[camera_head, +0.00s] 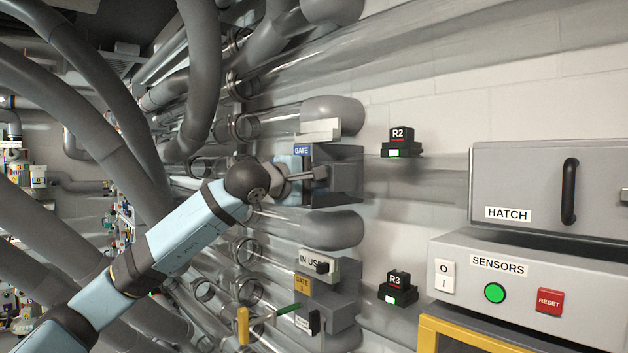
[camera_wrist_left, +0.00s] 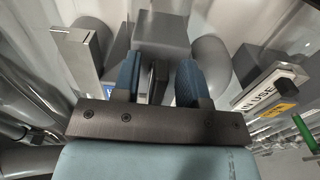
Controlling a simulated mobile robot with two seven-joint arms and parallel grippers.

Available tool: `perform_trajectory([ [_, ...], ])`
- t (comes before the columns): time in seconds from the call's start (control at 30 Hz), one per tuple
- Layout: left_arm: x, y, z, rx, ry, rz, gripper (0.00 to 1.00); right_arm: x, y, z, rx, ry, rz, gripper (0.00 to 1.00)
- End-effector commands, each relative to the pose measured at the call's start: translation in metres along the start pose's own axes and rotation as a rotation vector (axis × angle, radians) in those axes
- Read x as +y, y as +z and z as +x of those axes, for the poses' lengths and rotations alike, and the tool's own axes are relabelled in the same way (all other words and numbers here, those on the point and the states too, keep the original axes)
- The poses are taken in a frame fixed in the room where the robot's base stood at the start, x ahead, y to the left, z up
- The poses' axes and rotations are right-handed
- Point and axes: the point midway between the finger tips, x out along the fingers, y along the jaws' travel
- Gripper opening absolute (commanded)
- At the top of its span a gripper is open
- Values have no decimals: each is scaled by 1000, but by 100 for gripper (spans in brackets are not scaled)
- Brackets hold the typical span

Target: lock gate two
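The gate box with the blue GATE label (camera_head: 302,150) is a grey block on the wall of tubes; its number is hidden by my arm. My left gripper (camera_head: 312,173) is at the front of this box. In the left wrist view its two blue fingers (camera_wrist_left: 157,82) are spread apart on either side of a small black knob (camera_wrist_left: 157,80). Narrow gaps show beside the knob, so the fingers do not appear closed on it. Part of the blue label shows behind the left finger. My right gripper is not in view.
Below is another gate box with a yellow GATE label (camera_head: 303,284) and an IN USE switch (camera_head: 318,265). A green-and-yellow lever (camera_head: 243,325) juts out there. R2 (camera_head: 400,143) and R3 (camera_head: 397,289) sensors show green lights. The SENSORS panel (camera_head: 460,285) and HATCH (camera_head: 520,185) stand at right.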

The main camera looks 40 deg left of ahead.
Motion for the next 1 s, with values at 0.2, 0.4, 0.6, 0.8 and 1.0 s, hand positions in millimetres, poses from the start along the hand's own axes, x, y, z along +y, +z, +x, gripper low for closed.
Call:
perform_trajectory([
  [0.2,-3,-1,-19,2,0,4,39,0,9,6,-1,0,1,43],
  [0.4,-6,0,-59,4,-1,7,39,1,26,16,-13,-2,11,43],
  [0.6,-7,-1,-92,5,-1,6,39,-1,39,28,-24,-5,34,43],
  [0.8,-6,0,-119,4,1,5,39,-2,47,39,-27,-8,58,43],
  [1.0,-2,0,-135,1,1,2,39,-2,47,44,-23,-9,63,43],
])
